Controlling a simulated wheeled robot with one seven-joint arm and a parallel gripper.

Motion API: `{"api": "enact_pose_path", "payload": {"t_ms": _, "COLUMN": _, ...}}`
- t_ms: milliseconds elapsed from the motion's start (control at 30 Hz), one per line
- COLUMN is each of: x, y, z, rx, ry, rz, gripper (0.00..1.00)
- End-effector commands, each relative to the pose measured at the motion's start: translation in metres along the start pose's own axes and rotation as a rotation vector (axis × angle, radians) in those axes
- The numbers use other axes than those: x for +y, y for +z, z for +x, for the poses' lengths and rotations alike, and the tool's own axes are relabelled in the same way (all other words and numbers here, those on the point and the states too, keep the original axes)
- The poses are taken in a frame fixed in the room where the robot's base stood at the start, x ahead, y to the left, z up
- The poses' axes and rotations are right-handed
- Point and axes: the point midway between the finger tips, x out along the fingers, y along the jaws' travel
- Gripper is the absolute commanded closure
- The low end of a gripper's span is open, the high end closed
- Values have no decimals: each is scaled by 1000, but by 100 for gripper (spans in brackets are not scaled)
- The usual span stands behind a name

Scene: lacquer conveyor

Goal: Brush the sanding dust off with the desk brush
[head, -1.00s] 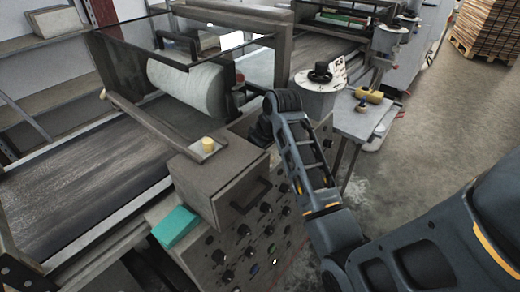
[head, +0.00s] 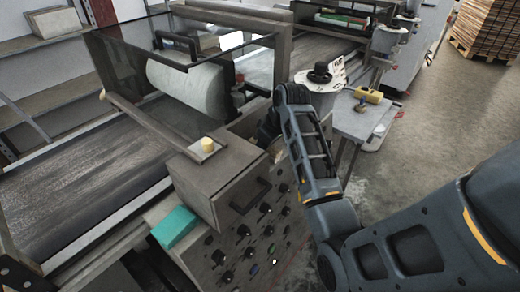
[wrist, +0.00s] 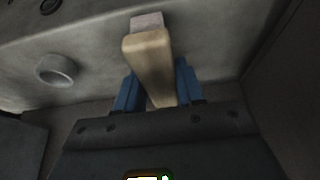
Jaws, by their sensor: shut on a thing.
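In the wrist view my gripper (wrist: 157,88) has its blue fingers shut on the desk brush (wrist: 147,58). The brush has a pale wooden handle and a lighter block at its far end. That end overlaps a grey surface, and I cannot tell whether it touches. In the head view the gripper and brush are hidden behind my arm and the machine. The dark conveyor belt (head: 85,165) at left carries pale streaks; I cannot tell whether they are sanding dust.
A control box (head: 225,185) with a handle and several knobs stands left of my arm. A teal block (head: 175,227) sits beside it. A glass hood covers a white roller (head: 187,88). A side table (head: 358,122) holds a yellow tool (head: 368,95). Open floor lies at right.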

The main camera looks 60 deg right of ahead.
Motion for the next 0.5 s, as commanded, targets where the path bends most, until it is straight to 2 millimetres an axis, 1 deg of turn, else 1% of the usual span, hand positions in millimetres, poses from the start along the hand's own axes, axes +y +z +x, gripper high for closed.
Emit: {"api": "enact_pose_path", "payload": {"t_ms": 500, "x": 33, "y": -1, "z": -1, "rx": 2, "ry": 0, "rz": 1, "gripper": 100}}
